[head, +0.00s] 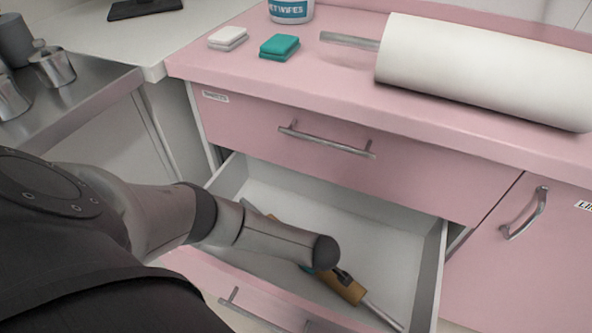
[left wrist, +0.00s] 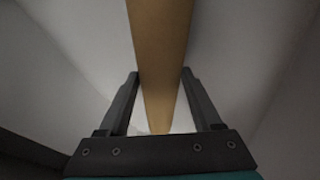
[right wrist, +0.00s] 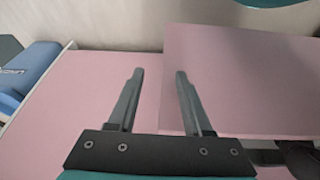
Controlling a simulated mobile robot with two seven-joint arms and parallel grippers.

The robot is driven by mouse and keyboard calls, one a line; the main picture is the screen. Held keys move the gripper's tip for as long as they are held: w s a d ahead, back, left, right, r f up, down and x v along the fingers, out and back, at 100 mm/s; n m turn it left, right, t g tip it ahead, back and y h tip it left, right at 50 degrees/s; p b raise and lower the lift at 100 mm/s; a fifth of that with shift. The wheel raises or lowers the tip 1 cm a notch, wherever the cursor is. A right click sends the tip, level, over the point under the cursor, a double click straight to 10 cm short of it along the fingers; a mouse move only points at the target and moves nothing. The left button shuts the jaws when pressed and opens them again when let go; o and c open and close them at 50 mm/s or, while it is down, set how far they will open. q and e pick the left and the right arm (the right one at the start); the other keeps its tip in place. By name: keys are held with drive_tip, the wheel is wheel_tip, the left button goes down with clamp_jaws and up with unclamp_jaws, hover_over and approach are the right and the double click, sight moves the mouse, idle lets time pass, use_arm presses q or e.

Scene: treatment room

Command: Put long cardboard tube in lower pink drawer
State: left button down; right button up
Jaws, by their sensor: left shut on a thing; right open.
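The lower pink drawer (head: 265,296) is pulled open below a shut upper drawer, and its white inside shows. The brown cardboard tube (head: 345,288) is inside the drawer's outline, mostly hidden under my left arm. My left gripper (left wrist: 160,88) is shut on the tube (left wrist: 160,40), which runs between its fingers in the left wrist view. I cannot tell if the tube touches the drawer floor. My right gripper (right wrist: 156,75) is open and empty in front of pink surfaces, and it is outside the head view.
A grey metallic rod (head: 384,317) shows beyond the tube's end. The pink counter above holds a white paper roll (head: 480,70), a green sponge-like block (head: 279,46), a white block (head: 227,38) and a wipes tub (head: 291,10). A steel trolley (head: 90,95) stands at the left.

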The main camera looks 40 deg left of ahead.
use_arm(q)
drive_tip(key=a, duration=0.2)
drive_tip(key=s+a, duration=0.1)
drive_tip(key=a, duration=0.1)
drive_tip(key=shift+b, duration=0.3)
drive_tip(key=shift+f+b, duration=0.45)
drive_tip(key=shift+f, duration=0.15)
use_arm(e)
drive_tip(key=shift+s+r+t, duration=0.1)
drive_tip(key=shift+r+t, duration=0.2)
drive_tip(key=shift+r, duration=1.35)
use_arm(q)
drive_tip(key=shift+c, duration=0.2)
unclamp_jaws()
drive_tip(key=shift+d+r, duration=0.1)
drive_tip(key=shift+r, duration=0.25)
drive_tip(key=p+v, duration=0.6)
drive_tip(key=v, duration=0.5)
drive_tip(key=shift+s, duration=0.15)
use_arm(e)
wheel_tip(320, 180, down, 12)
drive_tip(key=s+g, duration=0.2)
drive_tip(key=shift+s+d, duration=0.2)
drive_tip(key=shift+s, duration=0.2)
